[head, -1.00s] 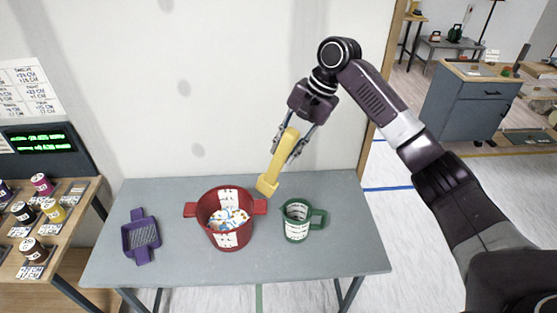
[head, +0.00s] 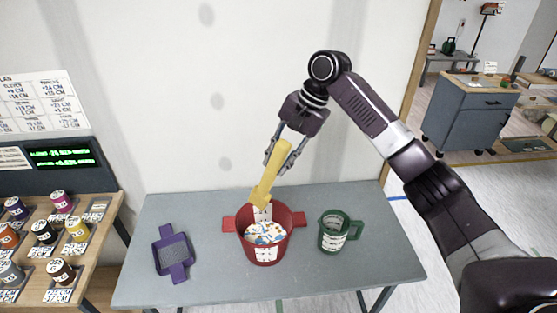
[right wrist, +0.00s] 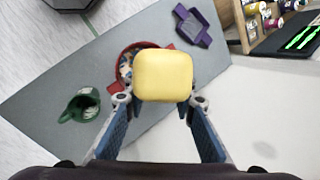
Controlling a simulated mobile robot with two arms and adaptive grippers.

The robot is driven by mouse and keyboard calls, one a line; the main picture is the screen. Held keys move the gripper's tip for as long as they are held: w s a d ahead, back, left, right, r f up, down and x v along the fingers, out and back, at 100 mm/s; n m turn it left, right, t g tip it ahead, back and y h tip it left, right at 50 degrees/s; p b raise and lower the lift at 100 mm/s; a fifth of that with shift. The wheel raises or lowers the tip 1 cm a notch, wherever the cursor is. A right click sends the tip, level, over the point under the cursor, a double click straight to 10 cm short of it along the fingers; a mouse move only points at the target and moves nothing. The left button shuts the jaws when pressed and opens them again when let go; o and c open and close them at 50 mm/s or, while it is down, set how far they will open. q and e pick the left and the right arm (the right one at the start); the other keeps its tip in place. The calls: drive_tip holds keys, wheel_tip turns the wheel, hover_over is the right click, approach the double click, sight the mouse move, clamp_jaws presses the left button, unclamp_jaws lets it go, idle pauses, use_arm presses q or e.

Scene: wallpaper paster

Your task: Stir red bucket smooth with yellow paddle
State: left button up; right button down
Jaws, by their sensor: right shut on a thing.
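The red bucket (head: 275,249) stands on the grey table, with lumpy white, blue and orange contents (head: 265,233) inside. The yellow paddle (head: 272,172) is in my right gripper (head: 279,157), which is shut on it. The paddle points down and slightly left, its lower end over the back part of the bucket's opening in the head view. In the right wrist view the paddle's yellow top end (right wrist: 164,75) fills the space between the fingers and hides part of the bucket (right wrist: 127,57). I cannot tell whether the tip touches the contents. My left gripper is not in view.
A green jug (head: 335,232) stands right of the bucket. A purple tray with a grid (head: 174,254) lies to its left. A shelf with several paint pots (head: 58,232) is at the far left. The grey table (head: 215,208) is clear between these, with a wall behind.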

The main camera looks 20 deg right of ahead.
drive_tip(key=shift+s+f, duration=0.1)
drive_tip(key=shift+s+d+f, duration=1.3)
drive_tip(key=shift+s+f, duration=1.15)
drive_tip(key=shift+s, duration=0.7)
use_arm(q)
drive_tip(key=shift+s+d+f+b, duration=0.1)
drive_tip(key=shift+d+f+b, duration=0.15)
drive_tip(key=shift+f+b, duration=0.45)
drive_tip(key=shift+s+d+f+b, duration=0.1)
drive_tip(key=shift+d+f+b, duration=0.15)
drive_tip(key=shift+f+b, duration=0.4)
use_arm(e)
drive_tip(key=w+f, duration=0.3)
drive_tip(key=f, duration=0.4)
drive_tip(key=w+a+f, duration=0.1)
drive_tip(key=w+f, duration=0.2)
drive_tip(key=f, duration=0.4)
drive_tip(key=shift+a+f, duration=0.25)
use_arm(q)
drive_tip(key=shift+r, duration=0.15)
use_arm(e)
drive_tip(key=shift+w, duration=0.1)
